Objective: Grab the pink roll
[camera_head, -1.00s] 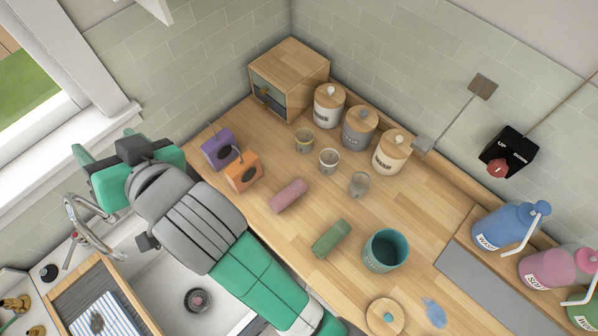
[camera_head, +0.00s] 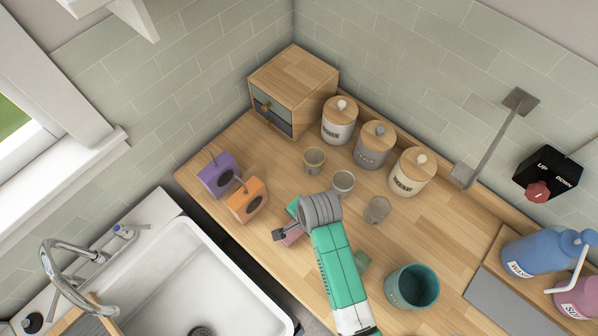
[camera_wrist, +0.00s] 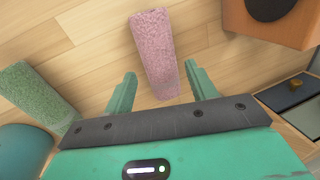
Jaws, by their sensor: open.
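The pink roll (camera_wrist: 155,45) lies on the wooden counter in the wrist view, its near end between the two fingers in the picture. My gripper (camera_wrist: 160,72) is open, with one green finger on each side of that end and a visible gap on both sides. Whether the fingers are down at the roll's height I cannot tell. In the head view my wrist hides most of the pink roll (camera_head: 291,238); only a small part shows beneath it.
A green roll (camera_wrist: 38,95) lies left of my gripper, near a teal pot (camera_head: 398,288). An orange box (camera_head: 246,200) and a purple box (camera_head: 217,175) stand left of my wrist. Small cups and lidded jars (camera_head: 374,145) stand behind. The sink (camera_head: 190,275) is in front.

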